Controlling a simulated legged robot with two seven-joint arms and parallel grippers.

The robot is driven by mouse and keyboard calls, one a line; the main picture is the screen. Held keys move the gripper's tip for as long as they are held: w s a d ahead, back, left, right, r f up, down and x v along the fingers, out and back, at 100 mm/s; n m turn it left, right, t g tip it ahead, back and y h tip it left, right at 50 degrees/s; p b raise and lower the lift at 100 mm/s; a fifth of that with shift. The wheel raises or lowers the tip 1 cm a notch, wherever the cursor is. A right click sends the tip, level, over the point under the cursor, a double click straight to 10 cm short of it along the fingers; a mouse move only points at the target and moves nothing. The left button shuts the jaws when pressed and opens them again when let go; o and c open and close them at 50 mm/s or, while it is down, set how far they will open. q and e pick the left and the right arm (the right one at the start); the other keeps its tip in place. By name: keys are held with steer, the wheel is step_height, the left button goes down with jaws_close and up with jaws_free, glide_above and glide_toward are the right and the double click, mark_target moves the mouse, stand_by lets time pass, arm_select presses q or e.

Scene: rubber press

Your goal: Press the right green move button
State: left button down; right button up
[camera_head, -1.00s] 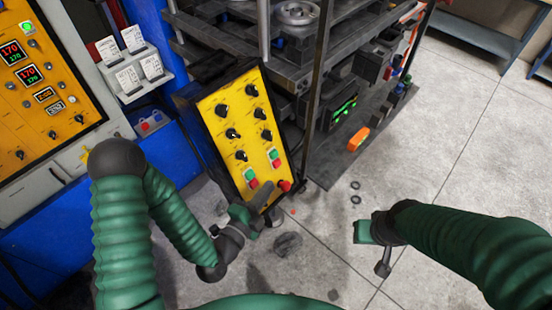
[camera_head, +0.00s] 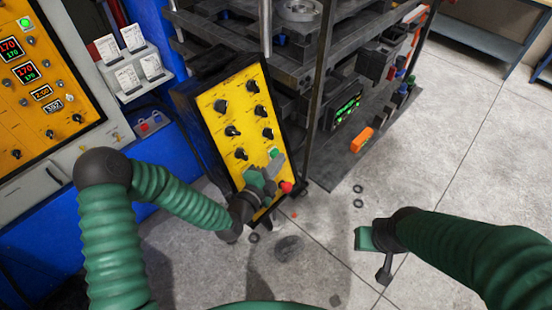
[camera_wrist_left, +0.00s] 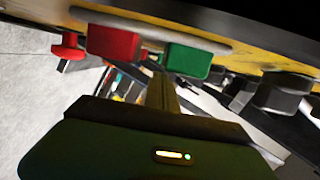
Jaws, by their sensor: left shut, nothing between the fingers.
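The yellow control panel (camera_head: 222,128) stands tilted at the middle of the head view. Its right green button (camera_head: 274,152) shows just above my left gripper (camera_head: 278,163); the red button below it and the left button pair are hidden by the gripper. The left wrist view shows a green button (camera_wrist_left: 188,58) beside a red button (camera_wrist_left: 113,43). My left gripper (camera_wrist_left: 160,82) is shut and empty, its tip close to the green button's lower edge; I cannot tell whether it touches. My right gripper (camera_head: 375,262) is away over the floor, its jaws unclear.
A red mushroom button (camera_head: 286,187) sits at the panel's lower right corner, also in the wrist view (camera_wrist_left: 68,47). Black knobs (camera_head: 222,106) fill the panel above the buttons. The press frame (camera_head: 318,90) stands right behind. The floor (camera_head: 440,160) at right is clear.

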arm_select(q)
steer(key=shift+w+a+f, duration=0.2)
steer(key=shift+a, duration=0.25)
